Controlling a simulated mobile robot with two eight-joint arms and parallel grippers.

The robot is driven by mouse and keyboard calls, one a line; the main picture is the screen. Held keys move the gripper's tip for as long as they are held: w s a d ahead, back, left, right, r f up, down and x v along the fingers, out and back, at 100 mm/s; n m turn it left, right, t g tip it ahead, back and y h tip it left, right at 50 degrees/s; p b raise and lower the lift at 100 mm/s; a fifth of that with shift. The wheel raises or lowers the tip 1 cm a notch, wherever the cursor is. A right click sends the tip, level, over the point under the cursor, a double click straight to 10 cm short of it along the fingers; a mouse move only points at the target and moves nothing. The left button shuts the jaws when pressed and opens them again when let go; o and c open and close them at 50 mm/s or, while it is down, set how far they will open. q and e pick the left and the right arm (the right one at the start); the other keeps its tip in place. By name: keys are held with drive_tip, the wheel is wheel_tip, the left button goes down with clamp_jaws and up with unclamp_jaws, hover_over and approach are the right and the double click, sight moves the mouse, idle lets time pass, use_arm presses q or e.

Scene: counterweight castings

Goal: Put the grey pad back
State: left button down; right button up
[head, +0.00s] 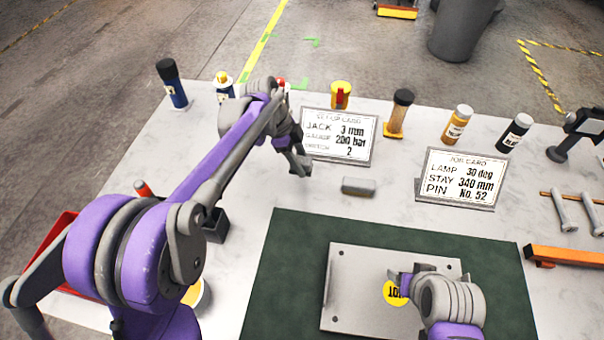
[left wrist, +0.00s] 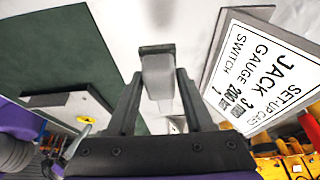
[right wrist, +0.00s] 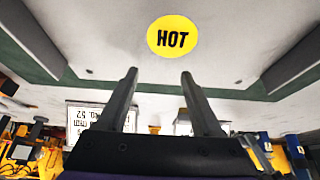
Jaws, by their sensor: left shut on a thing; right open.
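My left gripper (head: 299,168) is above the table, left of a small light-grey block. In the head view the pad is hard to tell from the fingers. The light-grey block (head: 358,187) lies on the table in front of the set-up card (head: 338,136). My right gripper (right wrist: 160,73) is open and empty over a metal plate (head: 352,285) with a yellow HOT label (right wrist: 171,36).
The plate lies on a green mat (head: 300,240). A job card (head: 460,178) stands right of the block. Several bottles and jars line the back edge. Bolts and an orange bar (head: 565,256) lie at the right. Bare table surrounds the block.

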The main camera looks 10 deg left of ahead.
sight(306, 184)
use_arm(q)
drive_tip(key=shift+f, duration=3.25)
drive_tip(key=shift+f, duration=0.1)
drive_tip(key=shift+c, duration=1.5)
unclamp_jaws()
drive_tip(key=v, duration=1.2)
drive_tip(key=s+a+f+n+t+y, duration=0.1)
drive_tip(key=s+f+n, duration=0.1)
drive_tip(key=s+n, duration=0.3)
drive_tip(key=s+a+f+n+t+y, duration=0.1)
drive_tip(key=s+f+n+t+y, duration=0.1)
drive_tip(key=s+n, duration=0.4)
drive_tip(key=s+f+n+t+y, duration=0.1)
drive_tip(key=s+n, duration=0.5)
drive_tip(key=s, duration=0.7)
drive_tip(key=shift+a+f+t, duration=0.4)
drive_tip(key=shift+f+t, duration=0.15)
drive_tip(key=shift+t, duration=0.05)
drive_tip(key=shift+s+a+f+n+y, duration=0.1)
drive_tip(key=shift+s+f+n+y, duration=0.25)
drive_tip(key=shift+n, duration=0.15)
